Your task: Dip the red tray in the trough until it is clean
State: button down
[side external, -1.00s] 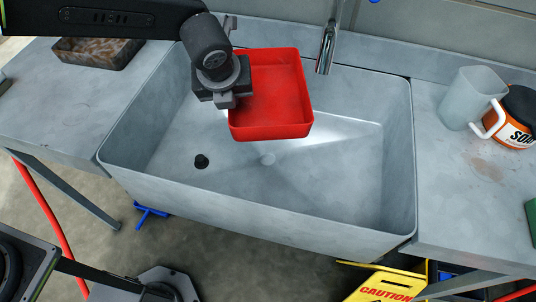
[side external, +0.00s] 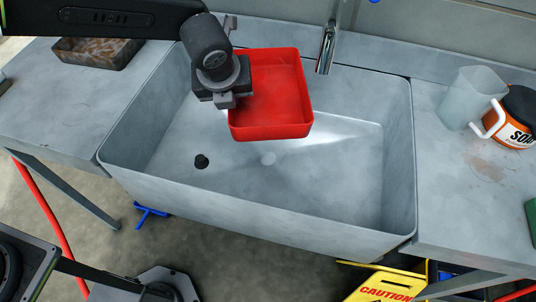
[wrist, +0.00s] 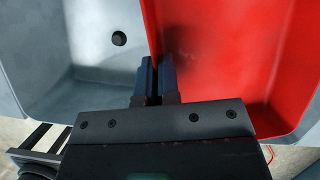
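The red tray (side external: 280,88) is a shallow open rectangular tray above the back middle of the grey trough (side external: 250,213). It looks slightly tilted, with its inside facing the side camera. My gripper (side external: 232,98) is at the tray's left wall. In the wrist view, the two fingers (wrist: 157,78) are closed on either side of the wall of the tray (wrist: 225,45). A dark smudge shows on the tray's inside near the fingers, and faint marks show on its floor. The trough floor is visible below; I cannot tell whether it holds water.
A chrome faucet (side external: 326,48) stands behind the trough, right of the tray. A black plug (side external: 201,161) is on the trough floor. A dirty brown tray (side external: 97,52) lies on the left counter. A pitcher (side external: 470,97) and an orange tub (side external: 512,128) stand on the right counter.

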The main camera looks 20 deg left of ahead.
jog(key=shift+r, duration=2.05)
